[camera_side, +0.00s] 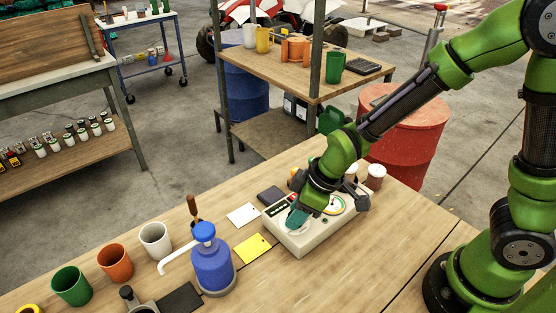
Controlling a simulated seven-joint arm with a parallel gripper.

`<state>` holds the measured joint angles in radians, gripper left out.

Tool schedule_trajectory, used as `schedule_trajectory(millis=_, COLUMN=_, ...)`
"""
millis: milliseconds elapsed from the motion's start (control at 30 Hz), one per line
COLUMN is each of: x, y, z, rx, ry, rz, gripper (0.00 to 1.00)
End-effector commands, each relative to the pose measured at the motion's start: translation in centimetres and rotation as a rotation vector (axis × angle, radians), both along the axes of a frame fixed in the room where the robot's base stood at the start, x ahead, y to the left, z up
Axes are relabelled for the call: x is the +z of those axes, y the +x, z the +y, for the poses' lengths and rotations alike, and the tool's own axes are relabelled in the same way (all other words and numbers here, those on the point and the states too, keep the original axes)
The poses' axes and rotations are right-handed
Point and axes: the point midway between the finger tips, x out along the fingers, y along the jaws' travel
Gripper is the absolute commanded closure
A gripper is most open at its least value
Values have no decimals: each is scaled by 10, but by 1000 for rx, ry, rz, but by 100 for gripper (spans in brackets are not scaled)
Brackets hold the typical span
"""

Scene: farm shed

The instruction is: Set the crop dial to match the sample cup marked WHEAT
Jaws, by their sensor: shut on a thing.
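Two small white cups with brown tops (376,176) stand behind the box. No WHEAT marking is readable on any cup.
A blue pump bottle (212,264) stands left of the box, with a white card (242,215) and a yellow card (252,249) between. Green (71,287), orange (115,263) and white (155,240) cups stand farther left. The bench right of the box is clear.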

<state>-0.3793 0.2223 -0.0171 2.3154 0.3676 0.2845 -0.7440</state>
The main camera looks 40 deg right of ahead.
Motion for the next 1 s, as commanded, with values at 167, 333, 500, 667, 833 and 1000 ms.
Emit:
schedule_trajectory(millis=167, x=0, y=-1, z=2, rx=-72, ry=0, rz=0, gripper=93)
schedule_trajectory(millis=333, x=0, y=-2, z=3, rx=-190, ry=-2, rz=-3, gripper=93)
schedule_trajectory(millis=500, x=1, y=-2, z=4, rx=-342, ry=-3, rz=-4, gripper=93)
schedule_trajectory(millis=667, x=1, y=-2, z=5, rx=-495, ry=-4, rz=-3, gripper=93)
schedule_trajectory(millis=833, x=1, y=-1, z=4, rx=-657, ry=-3, rz=-3, gripper=93)
schedule_trajectory(millis=1000, x=1, y=-1, z=5, rx=-795, ry=-2, rz=-2, gripper=93)
